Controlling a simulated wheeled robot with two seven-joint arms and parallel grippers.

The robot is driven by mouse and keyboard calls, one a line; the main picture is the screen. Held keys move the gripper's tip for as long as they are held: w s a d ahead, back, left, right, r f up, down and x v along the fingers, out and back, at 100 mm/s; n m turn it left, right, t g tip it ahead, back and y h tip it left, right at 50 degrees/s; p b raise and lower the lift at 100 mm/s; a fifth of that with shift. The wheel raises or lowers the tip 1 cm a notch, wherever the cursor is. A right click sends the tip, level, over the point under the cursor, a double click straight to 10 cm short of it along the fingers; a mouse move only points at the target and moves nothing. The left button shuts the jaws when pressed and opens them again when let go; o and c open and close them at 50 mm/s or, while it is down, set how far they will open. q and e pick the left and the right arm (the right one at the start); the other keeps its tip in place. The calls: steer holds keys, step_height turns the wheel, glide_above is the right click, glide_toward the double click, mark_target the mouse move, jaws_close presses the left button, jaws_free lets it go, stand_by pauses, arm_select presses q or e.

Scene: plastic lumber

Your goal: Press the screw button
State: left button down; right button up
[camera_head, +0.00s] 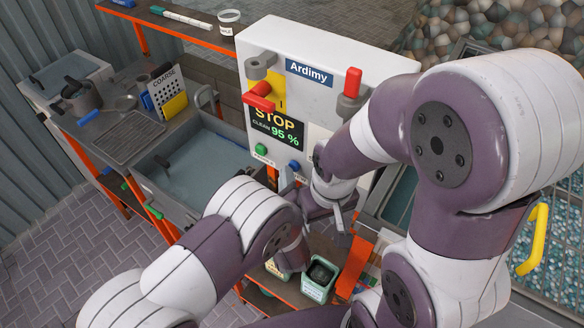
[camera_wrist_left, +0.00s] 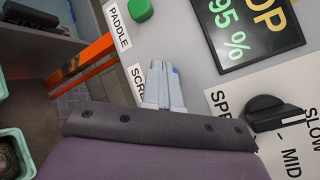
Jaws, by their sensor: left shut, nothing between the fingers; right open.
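The grey-white control panel labelled Ardimy (camera_head: 345,62) stands at the centre of the head view. A green button (camera_head: 261,149) and a blue button (camera_head: 294,165) sit low on its face. In the left wrist view the green button (camera_wrist_left: 140,10) is beside the PADDLE label. The SCREW label (camera_wrist_left: 138,80) is partly covered by my left gripper (camera_wrist_left: 164,66), whose fingers are shut and empty. In the head view my left gripper (camera_head: 297,182) is just below the blue button. My right gripper (camera_head: 338,214) is lower, open and empty.
The screen (camera_head: 276,127) reads STOP and clean 95 %. A black speed knob (camera_wrist_left: 275,112) is right of the fingers in the wrist view. Red-handled levers (camera_head: 352,82) project from the panel. A water tank (camera_head: 195,165) stands left; a green bin (camera_head: 319,280) is below.

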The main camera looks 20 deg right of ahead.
arm_select(q)
steer(key=shift+w+d, duration=0.1)
steer(key=shift+d, duration=0.05)
stand_by(0.5)
steer(key=shift+s+a+p, duration=0.35)
steer(key=shift+s+a, duration=0.2)
steer(key=shift+a, duration=0.15)
steer(key=shift+s+a+p, duration=0.5)
steer(key=shift+s+a, duration=0.3)
steer(key=shift+a, duration=0.2)
steer(key=shift+s+a+p, duration=0.45)
steer(key=shift+s+a, duration=0.3)
steer(key=shift+a, duration=0.2)
